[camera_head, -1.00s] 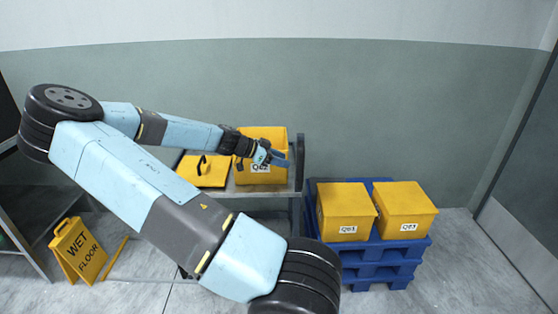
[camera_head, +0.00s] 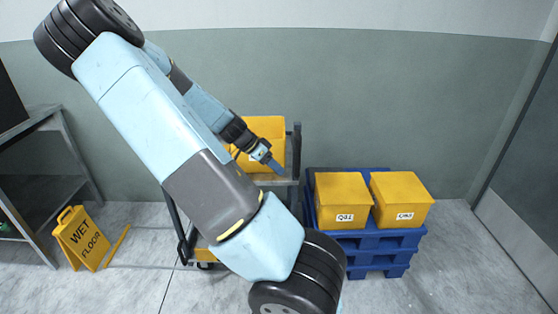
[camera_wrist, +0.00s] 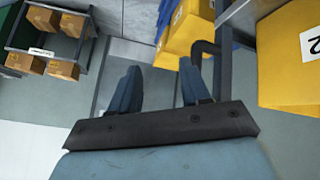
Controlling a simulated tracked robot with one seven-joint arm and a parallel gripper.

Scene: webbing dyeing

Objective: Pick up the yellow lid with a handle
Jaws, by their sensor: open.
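The yellow lid with a handle is not visible now; in the head view my arm covers the spot on the cart, left of the yellow bin, where it lay earlier. My gripper (camera_head: 276,167) is in front of the bin's lower right part, above the cart, in that view. In the wrist view my gripper (camera_wrist: 158,82) has its two blue fingers spread apart with nothing between them. The yellow bin (camera_head: 266,128) stands on the cart (camera_head: 296,150). A labelled yellow bin also shows at the right of the wrist view (camera_wrist: 285,60).
Two yellow bins (camera_head: 342,190) (camera_head: 402,190) stand on stacked blue pallets (camera_head: 375,258) right of the cart. A wet-floor sign (camera_head: 82,238) and a metal table (camera_head: 65,145) are at the left. The wrist view shows a rack with cardboard boxes (camera_wrist: 43,18).

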